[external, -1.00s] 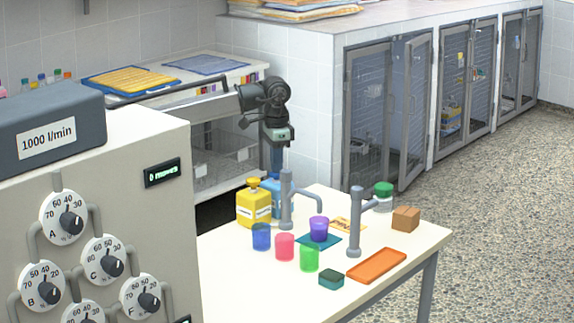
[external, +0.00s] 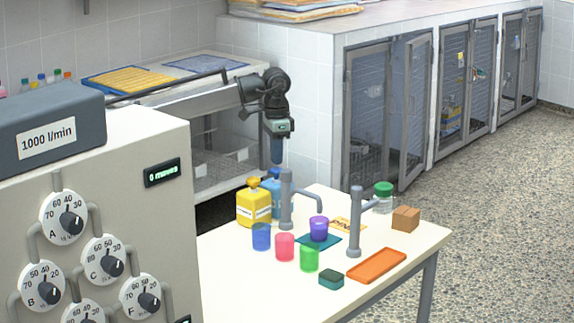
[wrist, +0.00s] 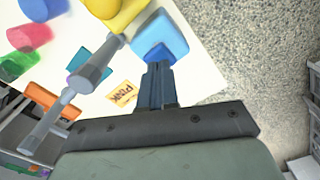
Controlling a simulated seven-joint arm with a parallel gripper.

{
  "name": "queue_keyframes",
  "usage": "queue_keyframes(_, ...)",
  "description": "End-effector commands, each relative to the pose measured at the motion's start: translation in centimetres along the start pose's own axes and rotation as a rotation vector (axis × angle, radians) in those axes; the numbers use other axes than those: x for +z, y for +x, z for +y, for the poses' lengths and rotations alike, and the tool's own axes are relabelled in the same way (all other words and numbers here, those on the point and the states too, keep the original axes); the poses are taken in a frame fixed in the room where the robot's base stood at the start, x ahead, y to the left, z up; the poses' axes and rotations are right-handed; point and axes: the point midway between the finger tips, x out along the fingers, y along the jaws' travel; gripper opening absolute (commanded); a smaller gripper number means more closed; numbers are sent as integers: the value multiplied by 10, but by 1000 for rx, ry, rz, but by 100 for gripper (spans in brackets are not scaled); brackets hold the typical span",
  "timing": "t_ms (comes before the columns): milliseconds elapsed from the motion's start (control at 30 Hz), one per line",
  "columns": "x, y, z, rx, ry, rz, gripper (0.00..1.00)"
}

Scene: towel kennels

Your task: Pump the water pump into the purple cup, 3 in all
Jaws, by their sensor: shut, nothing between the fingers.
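The purple cup (external: 318,228) stands upright on a teal mat (external: 331,240) between two grey taps. A blue pump bottle (external: 273,183) stands behind the left tap, beside a yellow pump bottle (external: 254,205); no label on the blue one is readable. My gripper (external: 277,160) is shut and empty, pointing down just above the blue bottle's top, apart from it. In the wrist view the shut fingertips (wrist: 157,66) are over the blue bottle (wrist: 160,38). The purple cup is mostly hidden there by a tap.
Blue (external: 261,236), pink (external: 285,246) and green (external: 309,257) cups line the front left. The left tap (external: 287,200) and right tap (external: 355,225) stand tall. An orange tray (external: 377,265), a sponge (external: 331,280), a brown block (external: 405,218) and a green-lidded jar (external: 383,197) are also on the table.

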Motion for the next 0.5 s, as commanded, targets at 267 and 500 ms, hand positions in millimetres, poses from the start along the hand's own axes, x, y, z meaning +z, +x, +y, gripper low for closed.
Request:
queue_keyframes(267, 0, -3, 0, 0, 0, 0, 0)
queue_keyframes(500, -1, -20, 0, 0, 0, 1, 0)
